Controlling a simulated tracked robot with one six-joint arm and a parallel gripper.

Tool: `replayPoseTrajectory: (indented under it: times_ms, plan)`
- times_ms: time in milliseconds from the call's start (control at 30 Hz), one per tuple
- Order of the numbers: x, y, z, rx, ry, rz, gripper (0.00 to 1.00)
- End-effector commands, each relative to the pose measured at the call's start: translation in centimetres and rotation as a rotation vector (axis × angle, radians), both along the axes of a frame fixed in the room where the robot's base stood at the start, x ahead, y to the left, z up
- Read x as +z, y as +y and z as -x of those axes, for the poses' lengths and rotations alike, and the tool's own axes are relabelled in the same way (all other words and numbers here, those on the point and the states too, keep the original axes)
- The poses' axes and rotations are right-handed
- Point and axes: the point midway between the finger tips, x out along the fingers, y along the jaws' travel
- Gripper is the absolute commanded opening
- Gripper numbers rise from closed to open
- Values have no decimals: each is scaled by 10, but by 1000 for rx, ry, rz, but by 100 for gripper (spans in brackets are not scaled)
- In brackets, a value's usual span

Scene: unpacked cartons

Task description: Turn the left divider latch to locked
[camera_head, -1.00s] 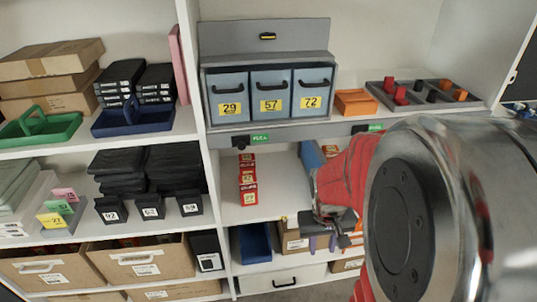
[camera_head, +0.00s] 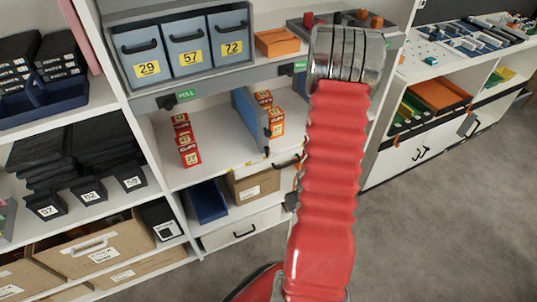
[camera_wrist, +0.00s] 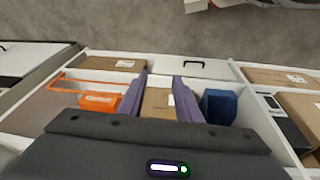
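I cannot tell which way either is turned. In the wrist view, my gripper (camera_wrist: 160,88) has its two purple fingers spread apart, with nothing between them but a brown carton (camera_wrist: 158,102) beyond. No latch shows in the wrist view. In the head view, my red arm hides most of the gripper.
Red boxes (camera_head: 186,142) stand left of the divider, and more stand right of it (camera_head: 275,120). Numbered bins (camera_head: 190,55) stand above. A blue bin (camera_head: 207,202) is below and also shows in the wrist view (camera_wrist: 218,106). Open floor (camera_head: 440,210) lies to the right.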

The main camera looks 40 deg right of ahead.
Motion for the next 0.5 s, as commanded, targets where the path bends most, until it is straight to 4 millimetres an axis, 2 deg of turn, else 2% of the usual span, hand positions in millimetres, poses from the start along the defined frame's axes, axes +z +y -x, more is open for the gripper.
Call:
replayPoseTrajectory:
  times_ms: [100,300,500]
  plan:
    - [-27,-4,2,12,-64,0,31]
    - [-60,-5,-7,42,-223,21,31]
    - [-73,-1,-26,71,-425,59,31]
